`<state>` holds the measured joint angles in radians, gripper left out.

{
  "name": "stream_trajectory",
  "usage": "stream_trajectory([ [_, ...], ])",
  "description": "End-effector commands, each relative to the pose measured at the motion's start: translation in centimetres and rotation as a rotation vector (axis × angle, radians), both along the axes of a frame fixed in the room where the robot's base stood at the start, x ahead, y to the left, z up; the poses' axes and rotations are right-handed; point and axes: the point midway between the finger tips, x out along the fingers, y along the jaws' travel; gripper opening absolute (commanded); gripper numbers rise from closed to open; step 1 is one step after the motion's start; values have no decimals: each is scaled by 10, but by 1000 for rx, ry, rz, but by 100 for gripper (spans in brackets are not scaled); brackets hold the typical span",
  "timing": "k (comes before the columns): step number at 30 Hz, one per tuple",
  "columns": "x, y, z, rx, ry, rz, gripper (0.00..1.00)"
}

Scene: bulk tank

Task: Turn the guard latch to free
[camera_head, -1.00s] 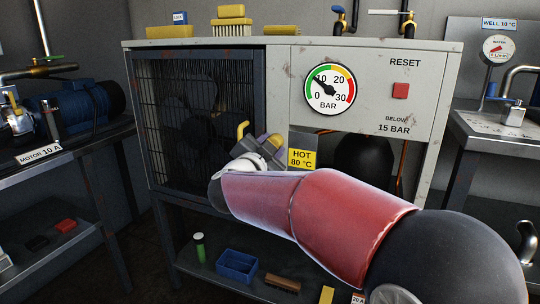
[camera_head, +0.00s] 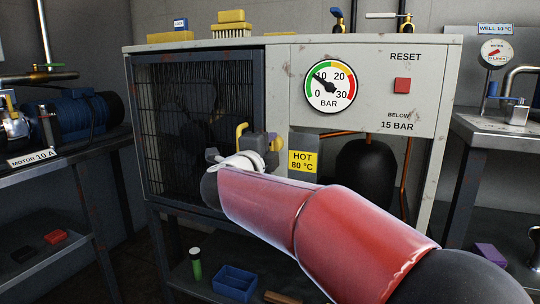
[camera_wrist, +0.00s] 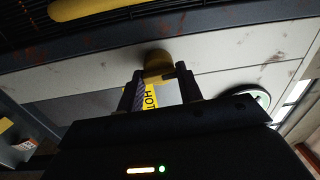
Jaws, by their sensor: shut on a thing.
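The guard is a dark mesh door (camera_head: 170,120) on the left of the grey cabinet, and it looks shut. A yellow handle (camera_head: 241,132) stands near its right edge; its yellow bar also shows in the wrist view (camera_wrist: 85,8). The yellow guard latch (camera_wrist: 157,63) is at the seam between the guard frame and the pale panel. My gripper (camera_wrist: 158,88) is shut on it, one finger on each side. In the head view my gripper (camera_head: 262,145) covers most of the latch; a small yellow piece (camera_head: 276,142) shows beside it.
A yellow HOT 80 °C sign (camera_head: 302,161) is just right of my gripper. A pressure gauge (camera_head: 331,86) and a red reset button (camera_head: 402,85) are on the cabinet's upper panel. A blue bin (camera_head: 235,281) and a green bottle (camera_head: 196,264) are on the shelf below.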

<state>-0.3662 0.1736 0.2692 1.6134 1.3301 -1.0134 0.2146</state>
Motion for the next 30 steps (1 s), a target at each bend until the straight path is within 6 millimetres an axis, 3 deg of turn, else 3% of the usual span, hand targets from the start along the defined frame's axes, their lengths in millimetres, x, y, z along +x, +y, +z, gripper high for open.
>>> stream_trajectory([
  [22, 1, -1, -6, 78, -18, -4, 13],
  [23, 1, -1, -6, 78, -18, -4, 40],
  [27, 1, 0, -5, 77, -21, -3, 56],
  [30, 0, 0, -4, 77, -23, -2, 56],
])
